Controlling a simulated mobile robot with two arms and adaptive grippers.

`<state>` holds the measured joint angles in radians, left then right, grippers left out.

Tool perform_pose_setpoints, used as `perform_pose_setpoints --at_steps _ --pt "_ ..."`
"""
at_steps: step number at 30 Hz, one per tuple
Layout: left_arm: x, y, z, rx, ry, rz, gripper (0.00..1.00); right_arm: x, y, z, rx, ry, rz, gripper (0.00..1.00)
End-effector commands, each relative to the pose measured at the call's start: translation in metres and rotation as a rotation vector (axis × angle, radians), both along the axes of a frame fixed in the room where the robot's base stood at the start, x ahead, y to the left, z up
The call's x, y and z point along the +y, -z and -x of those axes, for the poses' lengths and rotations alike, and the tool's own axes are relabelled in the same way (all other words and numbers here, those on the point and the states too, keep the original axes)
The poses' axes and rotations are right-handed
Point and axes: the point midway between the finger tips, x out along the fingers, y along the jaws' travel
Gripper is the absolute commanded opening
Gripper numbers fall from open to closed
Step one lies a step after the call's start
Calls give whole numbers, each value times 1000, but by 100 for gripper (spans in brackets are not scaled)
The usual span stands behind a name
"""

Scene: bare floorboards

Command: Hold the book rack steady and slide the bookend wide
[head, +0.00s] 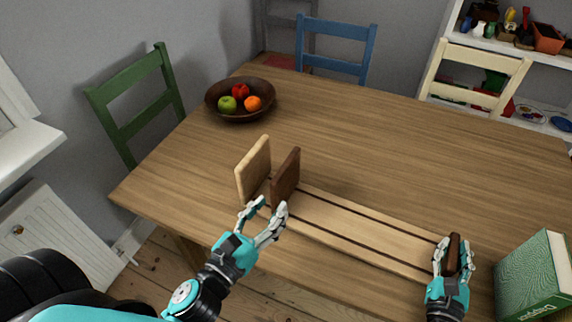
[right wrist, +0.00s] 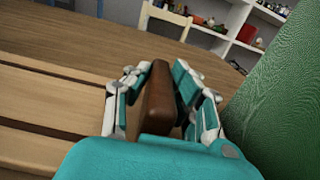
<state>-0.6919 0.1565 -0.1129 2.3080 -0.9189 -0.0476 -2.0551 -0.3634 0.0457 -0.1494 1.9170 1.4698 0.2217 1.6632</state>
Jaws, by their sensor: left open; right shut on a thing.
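The book rack (head: 345,223) is a low, light wooden base with dark grooves, lying along the table's near side. A light upright panel (head: 253,171) stands at its left end, with a dark brown upright panel (head: 287,178) close beside it. A second dark brown panel (head: 454,252) stands at the right end; it also shows in the right wrist view (right wrist: 158,105). My right gripper (head: 454,250) is shut on this right panel, with fingers on both sides. My left gripper (head: 264,207) is open and empty, just in front of the two left panels.
A green book (head: 534,278) stands right of my right gripper, close to it. A brown fruit bowl (head: 240,112) sits at the back left of the wooden table (head: 400,150). The table behind the rack is clear. Green, blue and cream chairs surround it.

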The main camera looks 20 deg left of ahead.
Motion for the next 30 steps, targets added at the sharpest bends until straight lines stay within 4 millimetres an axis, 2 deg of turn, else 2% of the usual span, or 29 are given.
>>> perform_pose_setpoints --at_steps 3,8,21,24,30 --pt "16 -8 -2 -8 -70 -96 40 0 0 0 -1 0 -1 0" --pt "19 -11 -14 -12 -86 -126 40 0 -1 0 -1 0 -1 0" --pt "13 -10 -95 -11 -85 -122 40 0 -1 0 -1 0 -1 0" --pt "12 -10 -108 -10 -84 -121 40 0 -1 0 -1 0 -1 0" --pt "11 -9 -120 -8 -84 -121 40 0 -1 0 -1 0 -1 0"
